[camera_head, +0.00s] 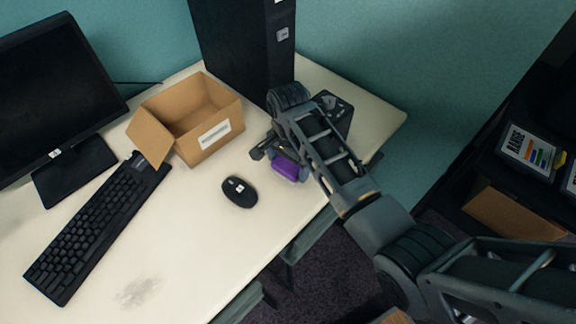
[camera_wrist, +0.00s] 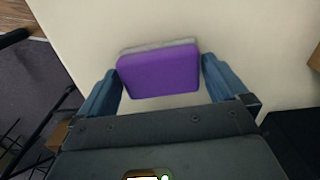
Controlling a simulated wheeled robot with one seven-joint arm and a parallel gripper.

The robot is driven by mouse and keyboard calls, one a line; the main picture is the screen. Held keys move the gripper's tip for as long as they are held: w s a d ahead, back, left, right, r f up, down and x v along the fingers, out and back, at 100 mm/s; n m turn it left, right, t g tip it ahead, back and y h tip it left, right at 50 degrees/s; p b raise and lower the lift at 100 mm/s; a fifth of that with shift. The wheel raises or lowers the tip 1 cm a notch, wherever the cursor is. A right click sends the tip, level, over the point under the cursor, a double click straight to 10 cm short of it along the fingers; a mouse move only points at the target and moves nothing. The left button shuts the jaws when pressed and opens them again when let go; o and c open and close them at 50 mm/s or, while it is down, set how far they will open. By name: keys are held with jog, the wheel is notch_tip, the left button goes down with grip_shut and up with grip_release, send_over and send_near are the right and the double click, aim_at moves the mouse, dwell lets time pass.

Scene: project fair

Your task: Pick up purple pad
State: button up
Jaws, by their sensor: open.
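The purple pad (camera_head: 286,168) lies on the white desk, partly hidden by my arm in the head view. In the wrist view the pad (camera_wrist: 160,70) shows a purple face with a pale grey far edge. My gripper (camera_wrist: 162,82) is open, with one blue finger on each side of the pad. Gaps show between the pad and both fingers, wider at the tips on neither side clearly. In the head view my gripper (camera_head: 275,158) is low over the desk beside the pad; its fingertips are partly hidden.
A black mouse (camera_head: 239,191) lies left of the pad. An open cardboard box (camera_head: 206,125) stands behind it, near a black computer tower (camera_head: 238,50). A keyboard (camera_head: 95,225) and monitor (camera_head: 50,90) are at left. The front of the desk (camera_head: 190,255) is clear.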

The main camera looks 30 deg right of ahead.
aim_at(288, 164)
jog(key=shift+f, duration=0.4)
jog(key=shift+c, duration=0.2)
jog(key=c, duration=0.7)
notch_tip(288, 164, up, 10)
jog(key=shift+r, duration=0.1)
